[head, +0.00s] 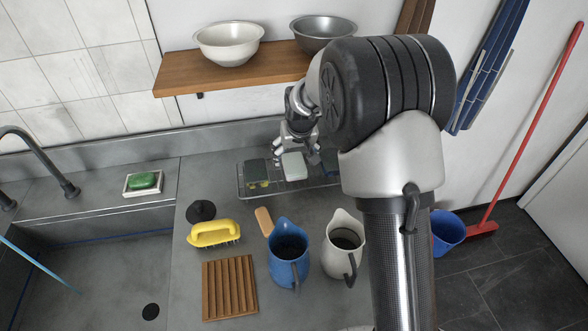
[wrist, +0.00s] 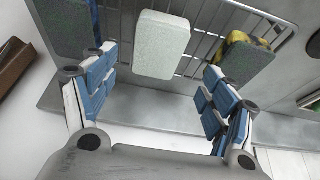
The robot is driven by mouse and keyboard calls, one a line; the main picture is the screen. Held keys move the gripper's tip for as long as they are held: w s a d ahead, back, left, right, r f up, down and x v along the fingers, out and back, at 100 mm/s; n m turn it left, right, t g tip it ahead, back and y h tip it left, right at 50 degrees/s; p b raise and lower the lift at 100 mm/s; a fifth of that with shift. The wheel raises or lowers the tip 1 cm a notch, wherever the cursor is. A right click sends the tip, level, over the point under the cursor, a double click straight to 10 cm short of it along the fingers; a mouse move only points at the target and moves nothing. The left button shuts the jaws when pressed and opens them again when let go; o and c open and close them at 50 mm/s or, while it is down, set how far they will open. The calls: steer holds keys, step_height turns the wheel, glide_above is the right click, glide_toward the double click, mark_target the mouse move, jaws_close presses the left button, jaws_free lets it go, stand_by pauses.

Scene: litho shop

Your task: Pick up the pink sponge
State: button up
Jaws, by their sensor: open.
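No sponge in view looks pink. A pale grey-green block-shaped sponge (head: 294,167) lies in the middle of a wire rack (head: 243,181), and it also shows in the wrist view (wrist: 161,45). A sponge with a dark top and yellow below (head: 257,172) is left of it in the head view, at the right in the wrist view (wrist: 244,58). A dark sponge with a blue edge (wrist: 66,27) is on its other side, partly behind my arm in the head view. My gripper (head: 296,150) is open and empty at the pale sponge, its fingers apart on either side in the wrist view.
A shelf (head: 190,74) with two bowls hangs above the rack. A yellow brush (head: 212,233), blue jug (head: 287,252), white jug (head: 343,244) and slatted wooden board (head: 230,288) stand in front. A green soap (head: 142,180) sits in a dish by the sink.

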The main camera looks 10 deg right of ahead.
mark_target(294, 163)
steer(key=shift+b+x, duration=1.05)
steer(key=shift+x, duration=1.8)
steer(key=shift+d, duration=0.15)
steer(key=shift+f, duration=0.2)
steer(key=shift+c, duration=0.4)
steer(key=c, duration=0.8)
steer(key=shift+o, duration=0.2)
steer(key=shift+r, duration=0.1)
step_height(294, 163, up, 10)
steer(key=p, duration=0.3)
steer(key=shift+r, duration=0.15)
